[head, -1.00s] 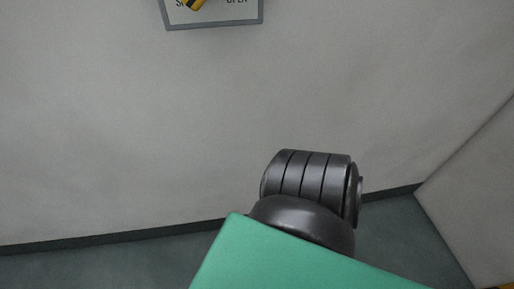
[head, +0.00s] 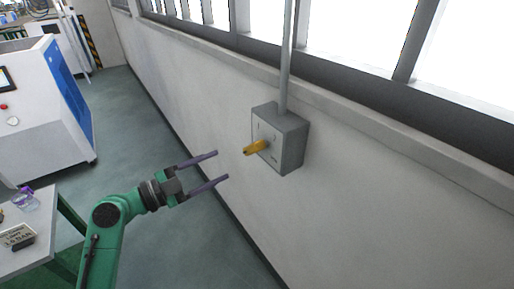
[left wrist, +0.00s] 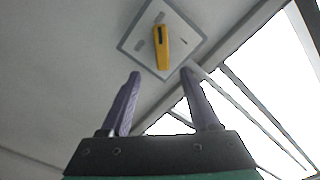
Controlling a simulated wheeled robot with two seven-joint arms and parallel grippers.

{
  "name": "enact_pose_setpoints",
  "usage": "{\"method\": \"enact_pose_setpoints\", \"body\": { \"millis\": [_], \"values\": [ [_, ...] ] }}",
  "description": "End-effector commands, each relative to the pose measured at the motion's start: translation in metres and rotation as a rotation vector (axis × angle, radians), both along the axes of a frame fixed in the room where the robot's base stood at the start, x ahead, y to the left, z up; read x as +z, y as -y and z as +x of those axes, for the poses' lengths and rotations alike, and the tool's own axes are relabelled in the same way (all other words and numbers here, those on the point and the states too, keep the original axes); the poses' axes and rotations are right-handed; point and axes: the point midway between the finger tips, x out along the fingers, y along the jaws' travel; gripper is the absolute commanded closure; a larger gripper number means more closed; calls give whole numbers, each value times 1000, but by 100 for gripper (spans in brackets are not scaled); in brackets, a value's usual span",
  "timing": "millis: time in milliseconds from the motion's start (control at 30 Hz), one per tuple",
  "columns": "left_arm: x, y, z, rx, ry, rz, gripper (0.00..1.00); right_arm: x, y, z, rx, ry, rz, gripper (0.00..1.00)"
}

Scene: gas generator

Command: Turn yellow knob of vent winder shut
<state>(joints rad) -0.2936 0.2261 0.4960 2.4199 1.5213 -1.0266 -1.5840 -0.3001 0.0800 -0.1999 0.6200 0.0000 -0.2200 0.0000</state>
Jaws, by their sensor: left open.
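The yellow knob (head: 256,147) sticks out from the front of a grey wall box (head: 292,143), the vent winder. In the left wrist view the knob (left wrist: 161,48) lies nearly upright on the square grey plate (left wrist: 183,30), tilted slightly. The small marks on the plate are too small to read. My left gripper (head: 222,165) is open and empty, its two purple fingers pointing at the box. In the left wrist view its fingertips (left wrist: 160,72) lie just below the knob, one to each side, with a gap before the knob. My right gripper is out of view.
A grey pipe (head: 287,55) rises from the box past the window ledge. The pale wall (head: 370,200) runs behind the box. A white table (head: 28,255) with small items and a white and blue machine (head: 45,110) stand at left. The floor (head: 180,235) between is clear.

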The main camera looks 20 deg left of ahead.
Motion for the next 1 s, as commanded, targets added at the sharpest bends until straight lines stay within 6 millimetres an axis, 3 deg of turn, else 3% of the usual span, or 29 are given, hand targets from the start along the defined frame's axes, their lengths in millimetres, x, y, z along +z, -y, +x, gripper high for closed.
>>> {"method": "enact_pose_setpoints", "body": {
  "millis": [33,400,533,800,867,967,1000],
  "values": [
    [12,8,8,-3,0,-2,38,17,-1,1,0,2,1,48],
    [7,68,82,2,-3,-7,38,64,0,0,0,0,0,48],
    [3,78,94,3,-3,-4,38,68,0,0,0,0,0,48],
    [0,80,97,3,-4,-2,38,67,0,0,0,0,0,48],
    [0,80,97,3,-4,-2,57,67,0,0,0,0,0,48],
    [0,80,96,3,-4,-2,95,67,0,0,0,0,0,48],
    [0,80,96,3,-4,-2,100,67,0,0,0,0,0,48]
  ]
}}
